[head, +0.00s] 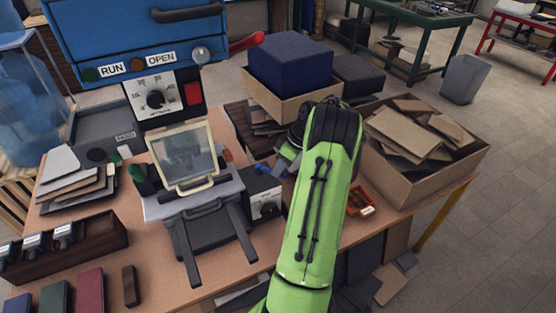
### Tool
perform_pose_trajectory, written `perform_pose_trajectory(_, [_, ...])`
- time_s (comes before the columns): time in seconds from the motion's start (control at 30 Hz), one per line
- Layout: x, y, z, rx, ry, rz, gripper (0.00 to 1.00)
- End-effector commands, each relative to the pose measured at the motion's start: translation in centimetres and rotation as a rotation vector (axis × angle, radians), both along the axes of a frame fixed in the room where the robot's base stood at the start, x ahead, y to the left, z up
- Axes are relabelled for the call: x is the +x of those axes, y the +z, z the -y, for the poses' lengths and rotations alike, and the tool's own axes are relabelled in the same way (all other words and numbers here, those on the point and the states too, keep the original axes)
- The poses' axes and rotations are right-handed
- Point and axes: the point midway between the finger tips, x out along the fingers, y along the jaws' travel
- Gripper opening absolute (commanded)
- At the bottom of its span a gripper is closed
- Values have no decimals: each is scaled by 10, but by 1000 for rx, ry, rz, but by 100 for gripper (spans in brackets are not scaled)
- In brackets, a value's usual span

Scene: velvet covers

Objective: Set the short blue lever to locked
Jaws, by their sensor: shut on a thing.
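The short blue lever (263,168) shows only as a small blue part at the top of a small grey box (264,196) with a round dial. My gripper (284,165) is at the upper right of this box, mostly hidden behind my green arm. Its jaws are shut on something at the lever. The fingertips and the lever's exact angle cannot be made out, and no locked mark is readable.
A machine with a clear framed window (186,157) stands left of the grey box. A cardboard box (440,165) stands at right.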

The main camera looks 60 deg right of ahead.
Motion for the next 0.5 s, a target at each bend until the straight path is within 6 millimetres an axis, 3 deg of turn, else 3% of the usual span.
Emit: perform_pose_trajectory(0.5, [1,1,2,-2,176,1,0])
